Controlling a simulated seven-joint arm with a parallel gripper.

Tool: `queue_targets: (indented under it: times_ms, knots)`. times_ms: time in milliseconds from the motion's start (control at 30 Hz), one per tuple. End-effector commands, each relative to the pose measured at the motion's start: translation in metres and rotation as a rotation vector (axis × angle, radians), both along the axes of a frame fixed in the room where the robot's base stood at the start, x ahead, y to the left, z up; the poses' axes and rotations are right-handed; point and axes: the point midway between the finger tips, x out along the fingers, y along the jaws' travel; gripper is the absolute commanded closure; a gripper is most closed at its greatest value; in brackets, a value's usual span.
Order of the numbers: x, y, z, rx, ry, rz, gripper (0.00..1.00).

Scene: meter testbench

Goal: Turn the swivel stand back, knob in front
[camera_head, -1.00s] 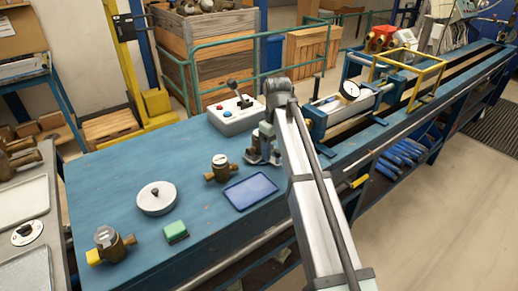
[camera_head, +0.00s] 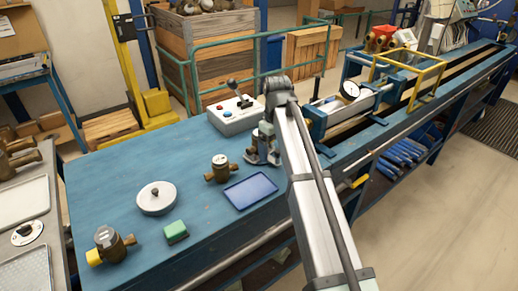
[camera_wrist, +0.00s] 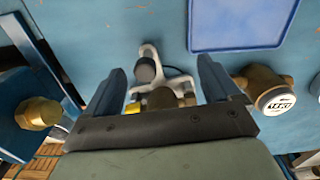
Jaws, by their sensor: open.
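The swivel stand, a light grey metal piece with a dark round knob (camera_wrist: 146,70), shows in the wrist view between and just beyond my gripper's fingers. Its knob is on the side towards the blue tray. A brass part (camera_wrist: 160,98) with a yellow end sits at the stand, partly hidden by my gripper. In the head view the stand (camera_head: 262,157) is on the blue bench under my gripper (camera_head: 263,141), mostly covered by it. My gripper (camera_wrist: 160,85) is open, its fingers on either side of the brass part; I cannot tell whether they touch it.
A blue tray (camera_head: 250,191) lies close by, with a brass meter (camera_head: 221,168) to its left. A control box (camera_head: 236,116) stands behind the gripper. A round grey disc (camera_head: 156,199), a green sponge (camera_head: 176,231) and another meter (camera_head: 110,244) are further left. The bench's back left is clear.

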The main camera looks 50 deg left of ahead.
Motion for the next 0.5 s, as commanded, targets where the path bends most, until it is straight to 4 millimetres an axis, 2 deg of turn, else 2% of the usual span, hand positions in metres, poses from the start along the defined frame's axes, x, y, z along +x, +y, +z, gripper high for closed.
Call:
queue_targets:
  times_ms: [500]
  knots:
    - [0.0, 0.001, 0.032, 0.001, 0.0, 0.0, 0.11]
